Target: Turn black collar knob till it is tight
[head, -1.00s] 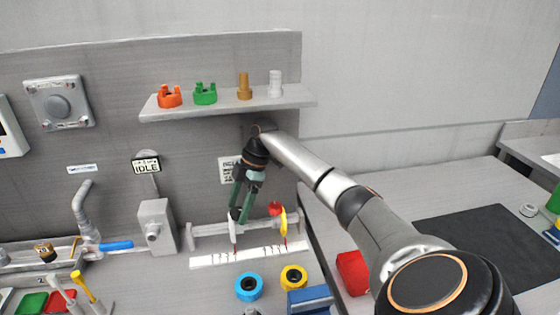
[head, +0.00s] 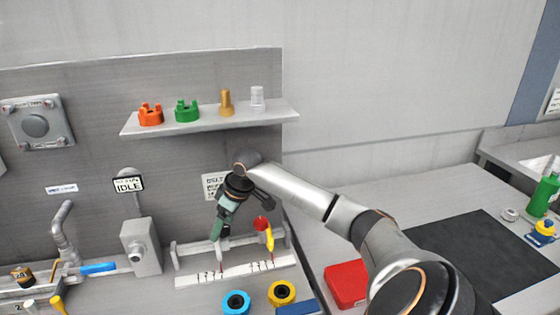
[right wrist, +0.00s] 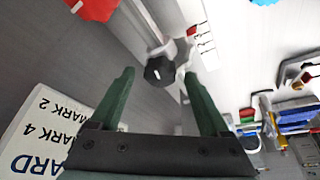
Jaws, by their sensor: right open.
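The black collar knob (right wrist: 160,71) shows in the right wrist view as a dark faceted knob with a small white mark, on a pale collar (right wrist: 181,55) on the rail. My right gripper (right wrist: 158,76) is open, with one green finger to each side of the knob in that view. I cannot tell whether the fingers touch it. In the head view my right gripper (head: 217,236) points down at the left part of the rail (head: 190,249), and the black knob is hidden there. My left gripper is not in view.
A yellow collar with a red knob (head: 261,223) stands farther right on the rail. A white scale strip (head: 236,270) lies in front. Blue (head: 236,302) and yellow (head: 282,292) rings are nearer. A shelf (head: 210,119) with several parts hangs above.

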